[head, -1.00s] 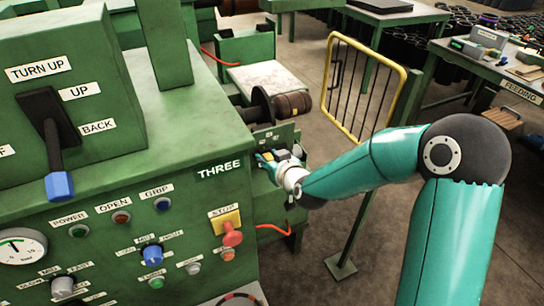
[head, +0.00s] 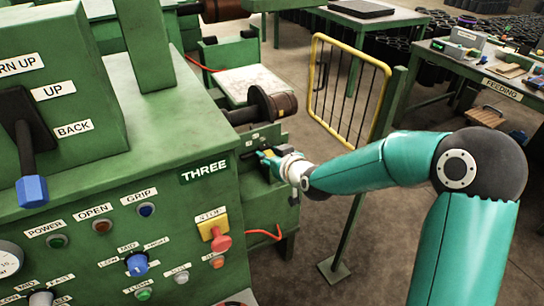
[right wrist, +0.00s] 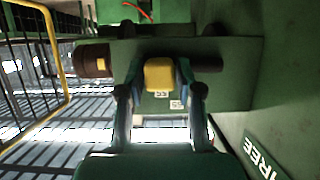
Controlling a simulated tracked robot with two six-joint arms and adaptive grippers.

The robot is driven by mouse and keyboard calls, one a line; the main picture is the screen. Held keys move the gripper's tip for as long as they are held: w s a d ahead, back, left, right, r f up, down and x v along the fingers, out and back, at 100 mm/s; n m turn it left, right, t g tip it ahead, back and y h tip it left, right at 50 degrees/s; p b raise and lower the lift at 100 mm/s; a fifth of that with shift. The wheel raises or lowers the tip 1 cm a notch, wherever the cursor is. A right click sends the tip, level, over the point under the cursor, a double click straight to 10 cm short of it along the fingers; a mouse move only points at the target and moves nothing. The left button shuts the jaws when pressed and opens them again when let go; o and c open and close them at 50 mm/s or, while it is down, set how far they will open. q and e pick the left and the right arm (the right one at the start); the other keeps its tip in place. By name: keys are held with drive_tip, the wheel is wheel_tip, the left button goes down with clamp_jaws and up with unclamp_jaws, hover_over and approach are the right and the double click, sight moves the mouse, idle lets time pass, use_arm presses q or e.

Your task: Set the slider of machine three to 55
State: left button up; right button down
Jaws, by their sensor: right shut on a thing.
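Machine three, a green cabinet with a THREE sign (head: 205,172), fills the left of the head view. Its small slider panel (head: 262,137) is on the far right side. My right gripper (head: 267,156) is at this panel. In the right wrist view its two fingers (right wrist: 160,80) are shut on the yellow slider knob (right wrist: 159,75). The rest of the scale is hidden or too small to read. My left gripper is not in view.
A dark spool with a brown end (head: 275,106) sits just behind the panel. A yellow-framed gate (head: 345,85) and green post (head: 360,190) stand right of it, near my right arm. The red stop button (head: 221,242) is on the machine's front. Floor at lower right is open.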

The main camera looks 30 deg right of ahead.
drive_tip(key=c, duration=0.9)
unclamp_jaws()
drive_tip(key=shift+d, duration=0.4)
drive_tip(key=shift+a, duration=0.1)
drive_tip(key=shift+s+r, duration=0.1)
drive_tip(key=v, duration=1.1)
drive_tip(key=shift+s, duration=0.4)
